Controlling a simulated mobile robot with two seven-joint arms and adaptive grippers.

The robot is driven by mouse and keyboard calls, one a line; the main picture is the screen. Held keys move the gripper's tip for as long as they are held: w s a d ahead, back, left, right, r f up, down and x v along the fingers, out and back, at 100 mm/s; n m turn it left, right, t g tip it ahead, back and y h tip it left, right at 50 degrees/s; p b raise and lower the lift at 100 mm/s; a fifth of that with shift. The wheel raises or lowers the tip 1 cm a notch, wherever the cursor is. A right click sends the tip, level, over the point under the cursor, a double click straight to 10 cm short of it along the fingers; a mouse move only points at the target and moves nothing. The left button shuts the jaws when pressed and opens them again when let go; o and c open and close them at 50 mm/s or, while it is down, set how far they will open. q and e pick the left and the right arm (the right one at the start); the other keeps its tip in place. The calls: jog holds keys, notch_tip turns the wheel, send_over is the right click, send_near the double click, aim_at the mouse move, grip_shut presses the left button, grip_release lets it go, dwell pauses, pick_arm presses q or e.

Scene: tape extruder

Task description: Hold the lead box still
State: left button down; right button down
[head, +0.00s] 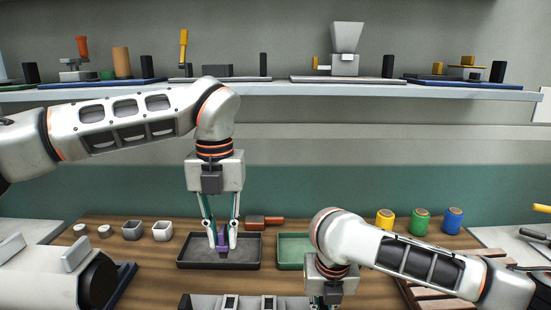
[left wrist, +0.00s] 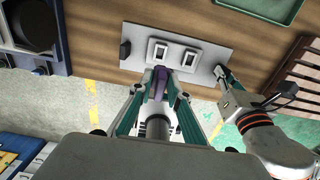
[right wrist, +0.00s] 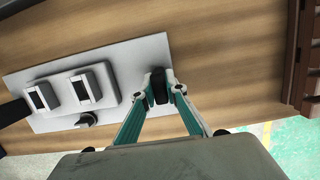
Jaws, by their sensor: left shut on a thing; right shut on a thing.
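A light grey plate (head: 205,303) lies at the front of the bench and bears two pale box-like blocks with dark openings, the left one (left wrist: 158,50) and the right one (left wrist: 189,57). My right gripper (right wrist: 160,90) is shut on an upright black block (right wrist: 157,84) at one end of this plate. I cannot tell whether that block is the lead box. My left gripper (head: 221,240) points down, shut on a purple piece (head: 223,238), which also shows in the left wrist view (left wrist: 160,78). My right arm hides the right fingertips in the head view.
A dark tray (head: 183,262) and a green tray (head: 286,262) lie behind the plate. Small cups (head: 132,230) stand at the left, and yellow, green and blue spools (head: 420,221) at the right. A slatted wooden rack (left wrist: 292,80) is beside my right arm.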

aim_at(221, 232)
jog(key=c, duration=2)
grip_release()
jog(key=shift+o, duration=0.2)
